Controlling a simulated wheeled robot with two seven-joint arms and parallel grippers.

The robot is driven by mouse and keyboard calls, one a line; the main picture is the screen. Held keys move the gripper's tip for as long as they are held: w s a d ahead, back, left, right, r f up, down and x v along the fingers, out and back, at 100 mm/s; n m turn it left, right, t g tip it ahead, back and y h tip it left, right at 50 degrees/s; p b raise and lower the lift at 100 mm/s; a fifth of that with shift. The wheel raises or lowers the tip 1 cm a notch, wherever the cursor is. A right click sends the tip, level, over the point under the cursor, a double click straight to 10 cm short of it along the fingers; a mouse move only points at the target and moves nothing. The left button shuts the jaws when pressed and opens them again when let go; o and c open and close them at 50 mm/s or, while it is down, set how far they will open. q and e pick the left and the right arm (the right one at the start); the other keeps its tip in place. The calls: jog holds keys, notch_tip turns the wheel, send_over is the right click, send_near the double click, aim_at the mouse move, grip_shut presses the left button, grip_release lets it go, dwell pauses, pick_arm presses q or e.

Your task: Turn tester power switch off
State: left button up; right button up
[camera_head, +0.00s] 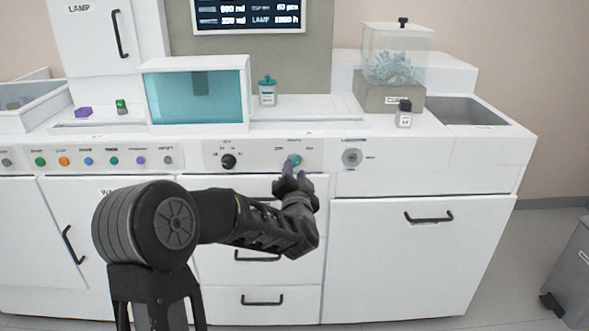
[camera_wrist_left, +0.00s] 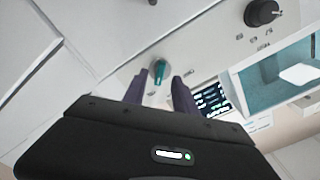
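The teal power switch (camera_head: 296,160) is a small knob on the white front panel, right of a black dial, with small labels on both sides and above. In the left wrist view the teal switch (camera_wrist_left: 158,71) shows just beyond the fingertips, in line with the gap between them. My left gripper (camera_head: 294,172) points at the panel just below the switch; its dark fingers (camera_wrist_left: 158,86) are apart with nothing between them. Whether a finger touches the knob I cannot tell. The label text is too small to read surely. My right gripper is not in view.
A black dial (camera_head: 229,161) sits left on the same panel, and a round keyhole-like fitting (camera_head: 352,157) sits to the right. A row of coloured buttons (camera_head: 88,161) lies further left. A teal-windowed tank (camera_head: 197,92) and a capped jar (camera_head: 267,91) stand on the counter above.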

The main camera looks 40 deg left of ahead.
aim_at(294, 162)
pick_arm(q)
jog(key=shift+x, duration=1.45)
jog(key=shift+c, duration=0.5)
grip_shut()
